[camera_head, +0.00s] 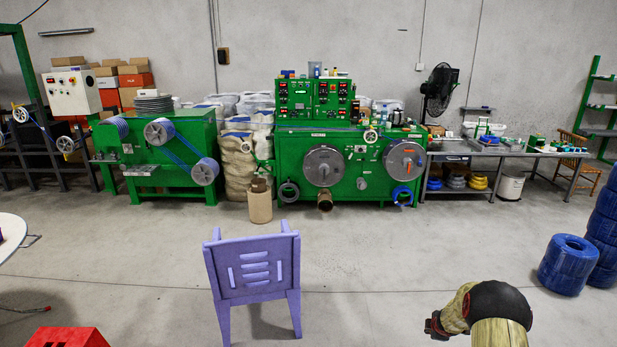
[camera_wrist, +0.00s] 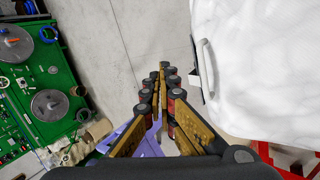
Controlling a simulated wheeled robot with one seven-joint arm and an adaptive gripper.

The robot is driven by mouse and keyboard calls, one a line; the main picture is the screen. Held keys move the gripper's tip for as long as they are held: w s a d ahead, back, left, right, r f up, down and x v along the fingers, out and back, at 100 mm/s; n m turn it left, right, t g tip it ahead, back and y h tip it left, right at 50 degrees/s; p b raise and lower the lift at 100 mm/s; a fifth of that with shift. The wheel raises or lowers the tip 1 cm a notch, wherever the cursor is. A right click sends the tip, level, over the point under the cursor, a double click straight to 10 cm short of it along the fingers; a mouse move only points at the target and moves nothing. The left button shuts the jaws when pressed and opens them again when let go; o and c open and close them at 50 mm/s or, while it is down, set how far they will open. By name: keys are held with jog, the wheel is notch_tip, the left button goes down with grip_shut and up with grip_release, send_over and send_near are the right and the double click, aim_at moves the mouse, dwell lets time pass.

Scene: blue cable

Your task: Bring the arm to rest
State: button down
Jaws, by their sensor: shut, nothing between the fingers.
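My gripper (camera_wrist: 160,80) shows in the wrist view with its fingers together at the tips and nothing between them. Part of my arm (camera_head: 490,305) shows at the bottom right of the head view, bent over the open floor. The fingertips cannot be made out clearly there. Nothing touches the gripper as far as the views show.
A purple chair (camera_head: 254,270) stands mid-floor, left of my arm. Blue cable coils (camera_head: 567,264) are stacked at the right. Green machines (camera_head: 345,150) line the back. A white table (camera_head: 12,236) and red object (camera_head: 65,337) are at the left. Floor around my arm is clear.

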jog(key=s+d+m+g+h, duration=0.1)
jog(key=s+d+m+g, duration=0.15)
jog(key=s+m, duration=0.45)
jog(key=s+a+r+m+g+b, duration=0.1)
jog(key=s+a+r+m+g, duration=0.4)
jog(key=s+r, duration=0.9)
jog(key=s+a+r+m+t+y+b, duration=0.2)
jog(key=s+a+r+t, duration=0.4)
jog(key=s+a+r, duration=1.9)
jog(key=s+a+y+b, duration=0.1)
jog(key=s+a+b, duration=0.1)
jog(key=a, duration=0.1)
jog(key=shift+s+a+r+t, duration=0.15)
jog(key=shift+a+r+t, duration=0.1)
jog(key=shift+a+t, duration=0.1)
jog(key=shift+d, duration=0.1)
